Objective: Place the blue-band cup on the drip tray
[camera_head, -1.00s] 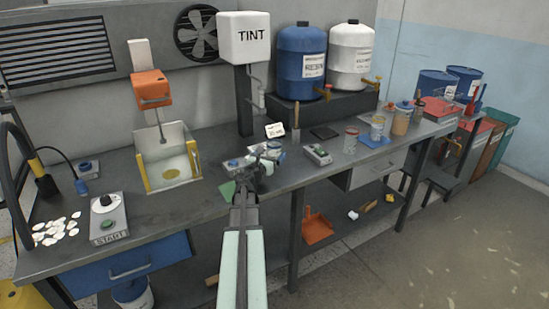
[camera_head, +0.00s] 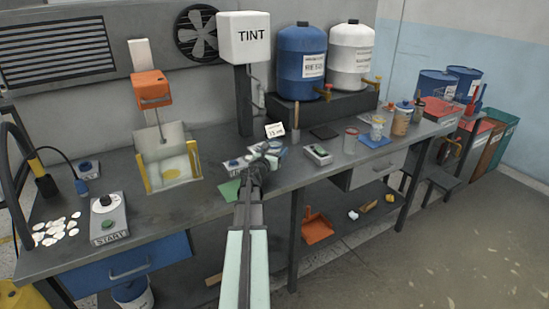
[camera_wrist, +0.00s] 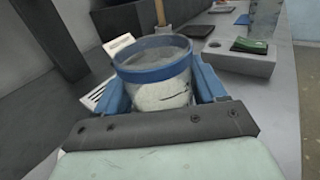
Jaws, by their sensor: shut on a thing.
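The blue-band cup (camera_wrist: 158,75) is in the wrist view, upright or nearly so, with a blue rim, clear wall and whitish contents. My gripper (camera_wrist: 165,92) is shut on it, with a blue jaw on each side. In the head view my gripper (camera_head: 262,162) is over the bench below the TINT dispenser, and mostly hides the cup. A pale slotted surface (camera_wrist: 97,95), which may be the drip tray, shows left of the cup in the wrist view. I cannot tell how far the cup is above it.
The TINT dispenser (camera_head: 244,40) stands behind my gripper. A small card (camera_head: 275,130) and a wooden stick (camera_head: 296,115) are close by. A grey device (camera_head: 318,154) is to the right, a green sheet (camera_head: 230,190) to the left. Jars (camera_head: 400,118) stand farther right.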

